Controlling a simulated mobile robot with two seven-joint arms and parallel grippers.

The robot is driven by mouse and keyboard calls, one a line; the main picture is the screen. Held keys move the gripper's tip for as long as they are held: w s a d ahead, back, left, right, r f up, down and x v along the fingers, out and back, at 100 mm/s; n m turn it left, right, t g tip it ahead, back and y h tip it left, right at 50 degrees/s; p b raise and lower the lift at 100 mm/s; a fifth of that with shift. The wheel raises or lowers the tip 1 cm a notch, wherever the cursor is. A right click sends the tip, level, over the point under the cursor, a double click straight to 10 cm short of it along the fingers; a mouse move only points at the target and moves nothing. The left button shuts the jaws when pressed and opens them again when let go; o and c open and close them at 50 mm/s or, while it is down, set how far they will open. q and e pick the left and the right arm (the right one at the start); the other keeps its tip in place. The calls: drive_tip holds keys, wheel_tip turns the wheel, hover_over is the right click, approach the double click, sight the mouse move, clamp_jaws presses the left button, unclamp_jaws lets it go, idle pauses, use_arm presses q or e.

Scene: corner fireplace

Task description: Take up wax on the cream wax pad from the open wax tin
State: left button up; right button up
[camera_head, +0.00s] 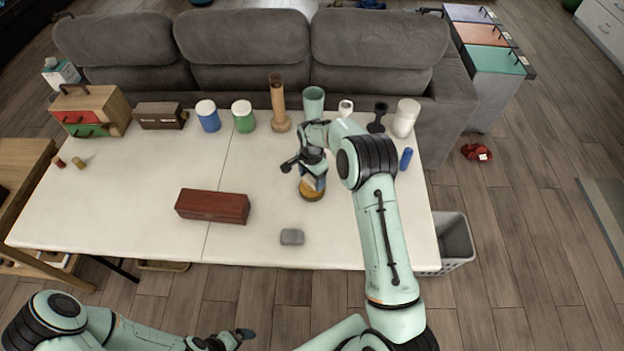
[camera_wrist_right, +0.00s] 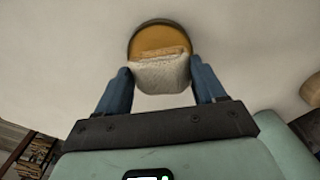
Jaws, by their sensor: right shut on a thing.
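My right gripper (camera_head: 312,176) is shut on the cream wax pad (camera_wrist_right: 160,75), with one blue finger at each side of it in the right wrist view. The open wax tin (camera_head: 313,194) stands upright on the white table, directly below this gripper. In the right wrist view the round tin (camera_wrist_right: 155,36) shows amber wax, and the pad overlaps its near part. A rough orange-brown strip lies along the pad's far edge. I cannot tell whether the pad touches the wax. My left gripper (camera_head: 226,340) is low at the front, away from the table; its fingers are unclear.
A grey block (camera_head: 292,237) and a dark red box (camera_head: 212,206) lie on the white table (camera_head: 140,215). A blue cylinder (camera_head: 406,158) stands right of my right arm. Jars, cups and a wooden stand (camera_head: 278,105) line the back edge, before a grey sofa.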

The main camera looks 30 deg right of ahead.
drive_tip(key=shift+r+p, duration=0.45)
drive_tip(key=shift+r, duration=1.85)
